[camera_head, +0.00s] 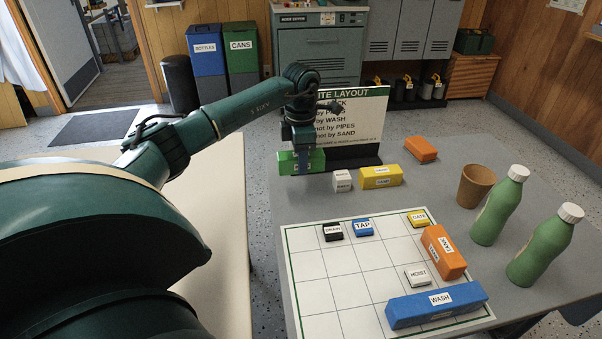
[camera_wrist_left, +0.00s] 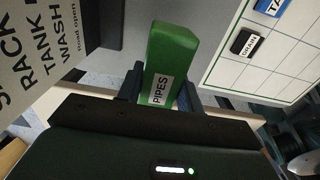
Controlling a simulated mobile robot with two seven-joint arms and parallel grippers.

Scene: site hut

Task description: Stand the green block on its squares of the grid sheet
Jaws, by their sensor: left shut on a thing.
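The green block (camera_head: 286,164) is labelled PIPES, as the left wrist view shows (camera_wrist_left: 173,50). My left gripper (camera_head: 303,166) is shut on it and holds it above the table's far left side, in front of the sign board and off the grid sheet. The white grid sheet (camera_head: 312,264) lies nearer me and to the right. On it are a black DRAIN block (camera_head: 333,232), blue TAP block (camera_head: 363,227), yellow GATE block (camera_head: 418,219), orange TANK block (camera_head: 443,252), white HOIST block (camera_head: 417,276) and long blue WASH block (camera_head: 437,304). My right gripper is out of view.
A layout sign (camera_head: 352,118) stands behind the held block. A white block (camera_head: 342,181), a yellow block (camera_head: 380,177) and an orange block (camera_head: 420,149) lie beyond the sheet. A brown cup (camera_head: 475,186) and two green bottles (camera_head: 499,208) stand right. The sheet's left squares are bare.

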